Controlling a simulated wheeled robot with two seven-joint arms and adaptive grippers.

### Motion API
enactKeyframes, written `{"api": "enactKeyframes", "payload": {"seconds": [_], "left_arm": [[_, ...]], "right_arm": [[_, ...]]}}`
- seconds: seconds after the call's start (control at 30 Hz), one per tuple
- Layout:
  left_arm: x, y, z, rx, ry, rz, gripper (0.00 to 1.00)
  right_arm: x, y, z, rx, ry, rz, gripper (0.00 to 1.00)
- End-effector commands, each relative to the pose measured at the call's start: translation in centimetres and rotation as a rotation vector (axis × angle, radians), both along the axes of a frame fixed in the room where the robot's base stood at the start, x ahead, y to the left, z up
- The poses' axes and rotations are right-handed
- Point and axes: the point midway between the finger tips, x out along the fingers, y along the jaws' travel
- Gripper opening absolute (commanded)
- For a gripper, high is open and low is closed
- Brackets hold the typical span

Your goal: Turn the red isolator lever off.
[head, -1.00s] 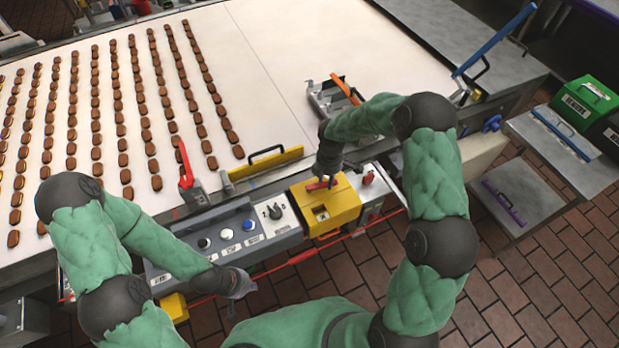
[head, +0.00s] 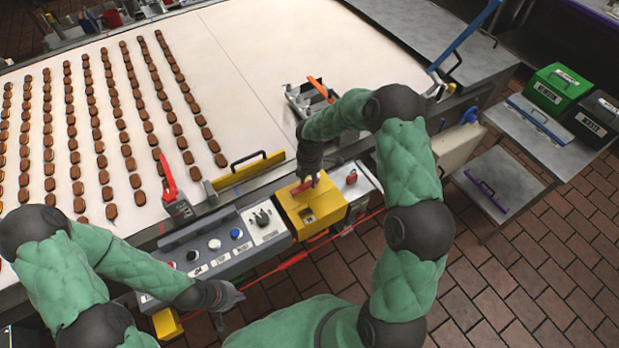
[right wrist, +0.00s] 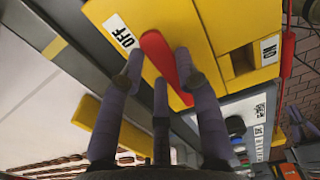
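The red isolator lever (right wrist: 165,65) sits on the yellow isolator box (right wrist: 225,25). In the right wrist view its upper end is beside the OFF label (right wrist: 121,33); the ON label (right wrist: 269,50) is on the right. In the head view the lever (head: 303,186) is partly hidden by my right gripper (head: 310,178) above it. In the right wrist view my right gripper (right wrist: 160,62) is open, with its fingers spread on both sides of the lever; firm contact cannot be told. My left gripper (head: 229,303) is empty and spread open in front of the control panel, away from the box.
The grey control panel (head: 190,262) with knobs and buttons runs left of the box. A red cable (head: 285,264) runs along its front. A small red-handled lever (head: 168,180) and a yellow bar (head: 245,172) stand by the conveyor (head: 270,60) with rows of biscuits.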

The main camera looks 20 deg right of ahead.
Motion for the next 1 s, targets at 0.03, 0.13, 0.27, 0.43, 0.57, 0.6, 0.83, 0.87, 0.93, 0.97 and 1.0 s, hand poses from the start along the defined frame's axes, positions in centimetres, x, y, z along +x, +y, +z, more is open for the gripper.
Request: {"api": "enactKeyframes", "payload": {"seconds": [0.03,0.13,0.27,0.43,0.57,0.6,0.83,0.87,0.93,0.97,1.0], "left_arm": [[0.0,0.0,0.0,0.0,0.0,0.0,0.0],[0.0,0.0,0.0,0.0,0.0,0.0,0.0],[0.0,0.0,0.0,0.0,0.0,0.0,0.0],[0.0,0.0,0.0,0.0,0.0,0.0,0.0],[0.0,0.0,0.0,0.0,0.0,0.0,0.0],[0.0,0.0,0.0,0.0,0.0,0.0,0.0],[0.0,0.0,0.0,0.0,0.0,0.0,0.0],[0.0,0.0,0.0,0.0,0.0,0.0,0.0],[0.0,0.0,0.0,0.0,0.0,0.0,0.0],[0.0,0.0,0.0,0.0,0.0,0.0,0.0],[0.0,0.0,0.0,0.0,0.0,0.0,0.0]], "right_arm": [[0.1,0.0,0.1,0.0,-0.004,0.001,0.49],[0.1,0.0,0.1,-0.001,-0.003,0.0,0.57],[0.1,0.0,0.0,0.0,-0.002,-0.001,0.57],[0.1,0.0,0.2,-0.001,-0.002,-0.002,0.57],[0.1,0.0,1.4,-0.001,-0.004,-0.003,0.57],[0.2,0.0,2.0,-0.001,-0.005,-0.002,0.57],[0.2,0.0,6.5,0.0,-0.006,-0.002,0.57],[0.2,0.0,7.1,0.0,-0.006,-0.002,0.57],[0.2,0.0,8.4,-0.001,-0.006,-0.001,0.57],[0.2,0.0,8.9,-0.001,-0.005,0.0,0.57],[0.2,0.0,9.5,0.0,-0.005,-0.001,0.57]]}}
